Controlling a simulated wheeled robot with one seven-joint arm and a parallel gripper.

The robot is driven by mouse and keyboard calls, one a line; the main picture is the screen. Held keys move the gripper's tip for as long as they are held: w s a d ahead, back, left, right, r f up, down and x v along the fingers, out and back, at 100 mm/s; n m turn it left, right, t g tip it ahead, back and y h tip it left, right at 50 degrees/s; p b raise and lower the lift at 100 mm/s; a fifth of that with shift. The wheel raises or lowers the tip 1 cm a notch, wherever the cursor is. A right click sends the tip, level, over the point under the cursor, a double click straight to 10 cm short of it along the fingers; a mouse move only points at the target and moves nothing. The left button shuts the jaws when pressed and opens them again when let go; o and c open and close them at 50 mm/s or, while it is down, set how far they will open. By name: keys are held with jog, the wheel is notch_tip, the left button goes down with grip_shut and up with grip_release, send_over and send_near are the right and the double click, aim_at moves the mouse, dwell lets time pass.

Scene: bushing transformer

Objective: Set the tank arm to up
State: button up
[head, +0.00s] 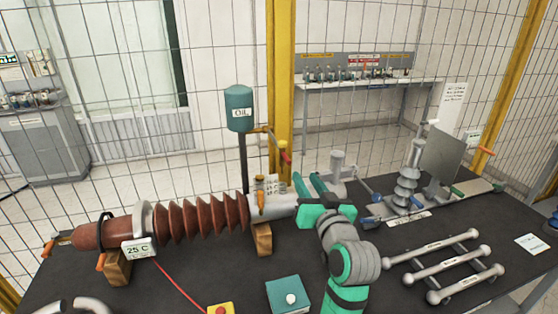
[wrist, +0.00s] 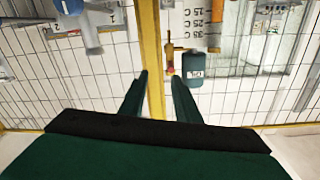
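The teal oil tank (head: 239,108) with an OIL label stands on a dark post (head: 243,165) behind the bench; it also shows in the wrist view (wrist: 196,66), which looks upside down. A thin orange-brown pipe (head: 259,130) runs right from near the tank's base to a yellow piece with a red tip (head: 286,158), which hangs down. I cannot tell for sure which part is the tank arm. My gripper (head: 307,179) has its two teal fingers apart with nothing between them; it also shows in the wrist view (wrist: 160,78). The fingers look clear of the pipe and red tip.
A brown ribbed bushing (head: 200,218) lies on wooden blocks on the dark bench, left of my gripper. A grey insulator (head: 405,188) and several metal bars (head: 435,262) are on the right. A yellow post (head: 281,70) and mesh fence stand behind.

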aim_at(289, 163)
jog(key=shift+n+y, duration=0.3)
jog(key=shift+n, duration=0.1)
jog(key=x, duration=0.3)
jog(key=a+x, duration=0.1)
jog(key=x, duration=0.7)
jog(key=shift+s+a+r, duration=0.15)
jog(key=shift+s+a, duration=0.15)
jog(key=shift+a, duration=0.1)
jog(key=shift+c, duration=0.6)
grip_shut()
